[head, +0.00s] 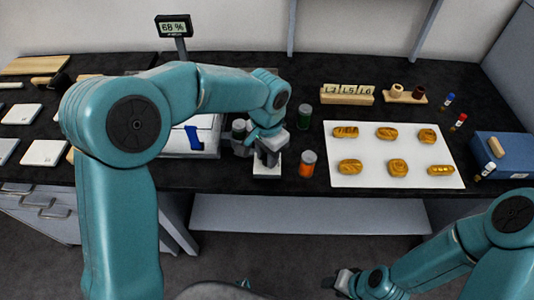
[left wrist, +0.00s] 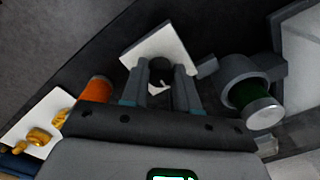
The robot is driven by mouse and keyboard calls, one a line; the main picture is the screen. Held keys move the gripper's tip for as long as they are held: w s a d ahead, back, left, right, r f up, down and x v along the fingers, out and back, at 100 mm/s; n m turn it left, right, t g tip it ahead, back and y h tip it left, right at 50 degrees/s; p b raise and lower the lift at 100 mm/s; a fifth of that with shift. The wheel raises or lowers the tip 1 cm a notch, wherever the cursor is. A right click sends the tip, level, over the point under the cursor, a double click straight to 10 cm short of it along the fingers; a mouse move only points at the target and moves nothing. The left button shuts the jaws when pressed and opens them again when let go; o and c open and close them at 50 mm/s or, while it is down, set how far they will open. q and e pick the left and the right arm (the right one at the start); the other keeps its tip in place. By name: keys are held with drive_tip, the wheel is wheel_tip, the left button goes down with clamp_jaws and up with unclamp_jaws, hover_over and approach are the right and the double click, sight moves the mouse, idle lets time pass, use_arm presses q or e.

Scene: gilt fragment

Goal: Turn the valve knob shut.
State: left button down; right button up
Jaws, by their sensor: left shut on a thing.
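The valve knob (left wrist: 160,68) is a small dark round knob with a white pointer mark, on a white square plate (left wrist: 135,52) in the left wrist view. My left gripper (left wrist: 162,80) is shut on it, one finger on each side. In the head view the left gripper (head: 268,152) points down over the white plate (head: 267,170) near the counter's front edge, and hides the knob. My right gripper (head: 343,280) is low at the bottom right, away from the counter; its finger opening is too small to tell.
A grey holder with a green jar (head: 239,130) is close left. A white sheet (head: 350,181) with gilt pieces lies right. A display (head: 174,27) reads 68 %.

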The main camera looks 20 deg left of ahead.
use_arm(q)
drive_tip(key=shift+w+r, duration=0.2)
drive_tip(key=shift+r, duration=0.05)
drive_tip(key=c, duration=0.9)
unclamp_jaws()
drive_tip(key=shift+o, duration=0.3)
drive_tip(key=shift+s+f, duration=0.1)
wheel_tip(320, 180, up, 16)
drive_tip(key=p, duration=0.1)
drive_tip(key=shift+r, duration=0.2)
drive_tip(key=shift+s, duration=0.1)
